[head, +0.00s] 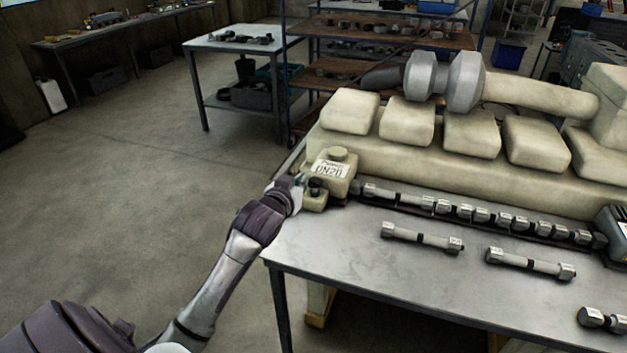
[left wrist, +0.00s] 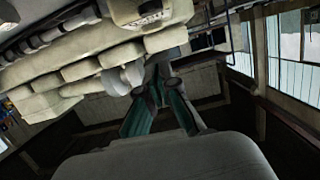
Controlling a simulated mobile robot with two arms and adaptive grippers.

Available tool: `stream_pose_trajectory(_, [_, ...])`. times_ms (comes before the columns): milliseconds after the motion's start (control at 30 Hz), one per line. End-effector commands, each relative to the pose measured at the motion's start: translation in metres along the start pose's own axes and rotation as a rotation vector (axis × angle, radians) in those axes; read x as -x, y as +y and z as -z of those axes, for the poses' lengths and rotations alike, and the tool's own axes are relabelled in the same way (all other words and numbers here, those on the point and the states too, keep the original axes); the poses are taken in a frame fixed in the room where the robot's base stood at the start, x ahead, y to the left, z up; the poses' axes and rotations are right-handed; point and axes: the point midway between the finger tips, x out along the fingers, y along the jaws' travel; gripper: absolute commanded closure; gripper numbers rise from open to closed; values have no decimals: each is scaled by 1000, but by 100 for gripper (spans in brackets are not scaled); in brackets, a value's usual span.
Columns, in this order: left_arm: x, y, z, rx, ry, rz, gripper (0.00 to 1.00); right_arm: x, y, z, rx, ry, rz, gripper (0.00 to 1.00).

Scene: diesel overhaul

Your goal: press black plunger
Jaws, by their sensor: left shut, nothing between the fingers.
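The black plunger (head: 315,186) stands on a small cream block at the front left corner of a cream box (head: 338,166) with a white label. My left gripper (head: 299,180) is at the left side of the plunger, very close to it; I cannot tell whether they touch. In the left wrist view the gripper's teal fingers (left wrist: 160,84) are shut and empty, and the labelled box (left wrist: 150,14) shows at the top edge. The plunger cannot be made out there. My right gripper is in neither view.
A cream engine block (head: 400,160) stands behind the box on the grey metal table (head: 385,277). Several metal rods and bolt-like parts (head: 422,237) lie on the table to the right. Floor to the left is clear; a small side table (head: 235,43) stands at the back.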

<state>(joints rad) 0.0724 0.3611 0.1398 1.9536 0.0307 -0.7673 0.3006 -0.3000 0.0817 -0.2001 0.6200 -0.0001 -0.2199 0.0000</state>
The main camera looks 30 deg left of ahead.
Motion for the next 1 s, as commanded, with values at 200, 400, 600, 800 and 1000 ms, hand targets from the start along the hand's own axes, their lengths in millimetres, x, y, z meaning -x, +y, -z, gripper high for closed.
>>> stream_pose_trajectory(200, [-13, 0, 1, 0, -2, 0, 100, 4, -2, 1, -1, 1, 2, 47])
stream_pose_trajectory(400, [-50, 0, 2, 0, -3, 1, 100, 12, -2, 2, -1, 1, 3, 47])
stream_pose_trajectory(600, [-91, 0, 2, 1, -2, 1, 100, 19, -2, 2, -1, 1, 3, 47])
stream_pose_trajectory(800, [-105, 1, -23, -1, -7, 0, 100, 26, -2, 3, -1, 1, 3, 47])
stream_pose_trajectory(1000, [-109, 1, -38, 0, -3, 0, 100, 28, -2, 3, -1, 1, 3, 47])
